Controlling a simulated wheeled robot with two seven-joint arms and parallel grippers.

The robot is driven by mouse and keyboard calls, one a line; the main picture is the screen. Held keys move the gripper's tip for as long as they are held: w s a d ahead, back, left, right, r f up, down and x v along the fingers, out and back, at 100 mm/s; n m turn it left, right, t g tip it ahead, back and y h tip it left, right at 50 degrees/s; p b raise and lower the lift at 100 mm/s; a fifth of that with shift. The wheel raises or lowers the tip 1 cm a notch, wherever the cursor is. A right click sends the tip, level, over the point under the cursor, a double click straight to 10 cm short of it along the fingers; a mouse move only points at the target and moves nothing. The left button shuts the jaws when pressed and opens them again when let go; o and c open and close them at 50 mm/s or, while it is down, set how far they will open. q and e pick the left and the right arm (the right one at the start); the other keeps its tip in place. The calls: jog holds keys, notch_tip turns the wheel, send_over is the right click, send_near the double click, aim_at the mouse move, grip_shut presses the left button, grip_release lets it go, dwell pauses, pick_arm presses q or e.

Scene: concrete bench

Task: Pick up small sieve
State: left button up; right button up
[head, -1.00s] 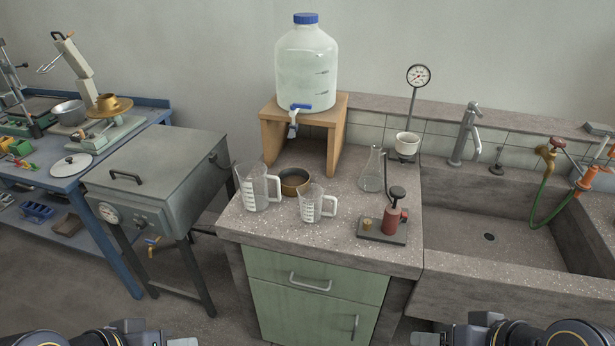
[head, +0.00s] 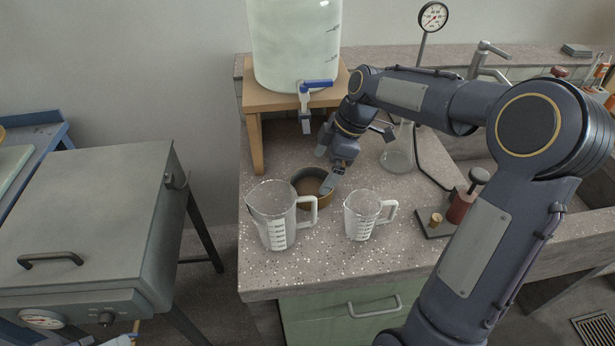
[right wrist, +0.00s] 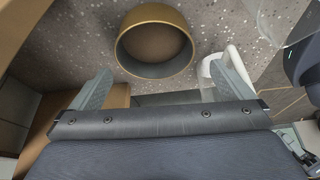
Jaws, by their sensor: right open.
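The small sieve (head: 312,183) is a round, brass-coloured ring on the speckled bench, behind the two measuring jugs. My right gripper (head: 325,167) reaches down over it from behind; one fingertip is at its right rim in the head view. In the right wrist view the sieve (right wrist: 155,68) lies just beyond the spread fingers (right wrist: 162,74), roughly midway between them, with nothing held. Whether a finger touches the rim I cannot tell. A sliver of grey at the bottom left edge seems to be my left gripper (head: 118,341); its jaws are cut off.
A large clear jug (head: 272,213) and a smaller one (head: 362,213) stand close in front. A wooden stand (head: 255,140) with a water bottle (head: 295,40) is behind left. A flask (head: 398,150) and a small red device (head: 460,205) stand to the right.

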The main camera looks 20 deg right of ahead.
aim_at(307, 193)
jog(key=shift+w+d+f, duration=0.15)
jog(key=shift+w+f, duration=0.15)
jog(key=shift+w, duration=0.15)
jog(key=shift+w+f, duration=0.15)
jog(key=shift+f, duration=0.15)
jog(key=x, duration=0.7)
jog(key=shift+s, duration=0.2)
jog(key=shift+c, duration=0.4)
jog(key=shift+r, duration=0.1)
jog(key=c, duration=0.7)
